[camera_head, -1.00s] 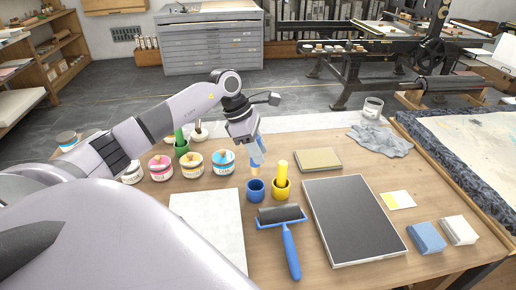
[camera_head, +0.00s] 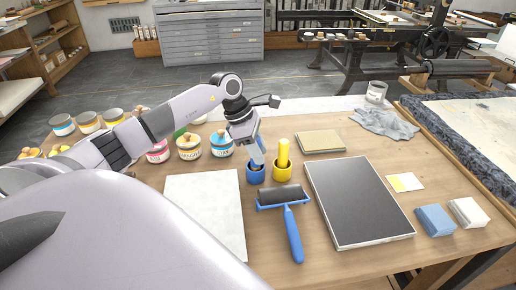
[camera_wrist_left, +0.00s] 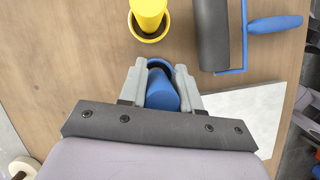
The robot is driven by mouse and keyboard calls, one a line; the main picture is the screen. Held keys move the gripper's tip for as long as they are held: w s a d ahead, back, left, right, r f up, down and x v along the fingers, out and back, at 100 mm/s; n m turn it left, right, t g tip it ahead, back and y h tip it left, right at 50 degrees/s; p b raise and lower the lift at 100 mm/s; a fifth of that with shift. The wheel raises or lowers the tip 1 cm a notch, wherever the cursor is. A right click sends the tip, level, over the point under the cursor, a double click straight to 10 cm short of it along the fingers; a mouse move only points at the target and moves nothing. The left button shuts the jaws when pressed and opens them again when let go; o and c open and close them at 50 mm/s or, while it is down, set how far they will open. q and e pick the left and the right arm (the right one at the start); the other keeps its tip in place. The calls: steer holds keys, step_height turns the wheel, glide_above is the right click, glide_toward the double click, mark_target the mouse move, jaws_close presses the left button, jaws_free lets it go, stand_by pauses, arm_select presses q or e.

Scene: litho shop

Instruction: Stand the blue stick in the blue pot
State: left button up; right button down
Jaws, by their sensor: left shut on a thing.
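The blue pot (camera_head: 256,177) stands on the table beside the yellow pot. My left gripper (camera_head: 257,158) comes down over its mouth, fingers tilted. In the left wrist view the gripper (camera_wrist_left: 161,88) is shut on the blue stick (camera_wrist_left: 163,95), with one finger on each side. The blue pot's rim (camera_wrist_left: 158,62) shows just beyond the stick. The stick's lower end is hidden, so I cannot tell how deep it sits in the pot. My right gripper is in neither view.
A yellow stick (camera_head: 284,152) stands in the yellow pot (camera_head: 282,172), close on the right. A blue-handled roller (camera_head: 291,235) lies in front. A dark slab (camera_head: 358,205) lies further right. Ink tins (camera_head: 190,150) stand left, and a pale sheet (camera_head: 205,210) lies front left.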

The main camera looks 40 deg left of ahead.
arm_select(q)
steer(key=shift+f, duration=0.2)
steer(key=o, duration=1.1)
steer(key=shift+v, duration=3.55)
